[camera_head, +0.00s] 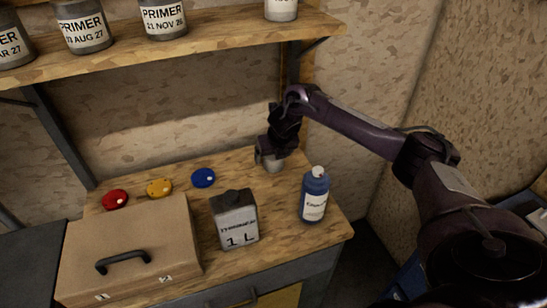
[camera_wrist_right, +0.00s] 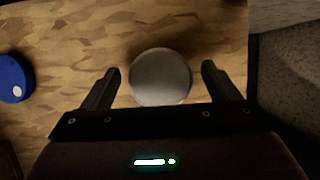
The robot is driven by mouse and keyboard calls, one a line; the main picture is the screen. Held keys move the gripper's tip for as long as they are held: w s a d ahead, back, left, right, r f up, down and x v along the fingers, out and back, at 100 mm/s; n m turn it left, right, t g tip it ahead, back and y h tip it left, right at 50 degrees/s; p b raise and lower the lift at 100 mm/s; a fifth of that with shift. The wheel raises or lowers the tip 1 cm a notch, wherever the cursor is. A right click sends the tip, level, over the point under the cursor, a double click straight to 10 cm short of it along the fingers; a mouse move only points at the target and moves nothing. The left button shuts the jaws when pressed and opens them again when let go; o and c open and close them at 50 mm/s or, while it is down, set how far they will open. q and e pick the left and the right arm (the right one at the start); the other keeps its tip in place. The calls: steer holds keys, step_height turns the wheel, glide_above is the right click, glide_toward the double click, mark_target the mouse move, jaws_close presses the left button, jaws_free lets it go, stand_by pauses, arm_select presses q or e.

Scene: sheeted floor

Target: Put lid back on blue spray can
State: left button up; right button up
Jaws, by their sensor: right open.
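The blue spray can (camera_head: 314,197) stands upright near the right front corner of the wooden bench, with a pale nozzle on top and a white label. A grey round lid (camera_head: 274,165) sits on the bench behind it and to the left. The lid also shows in the right wrist view (camera_wrist_right: 160,78) as a plain grey disc. My right gripper (camera_head: 270,160) is directly above the lid. In the right wrist view its open fingers (camera_wrist_right: 160,69) stand on either side of the lid with a gap at each side. My left gripper is out of view.
Red (camera_head: 115,199), yellow (camera_head: 159,188) and blue (camera_head: 203,178) discs lie along the bench. A grey thinner can (camera_head: 235,217) and a tan case (camera_head: 130,245) stand in front. A shelf (camera_head: 190,45) with primer cans hangs above. A wall bounds the right side.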

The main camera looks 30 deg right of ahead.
steer(key=shift+w+f, duration=0.15)
steer(key=shift+f, duration=0.15)
steer(key=c, duration=1)
steer(key=shift+r, duration=0.15)
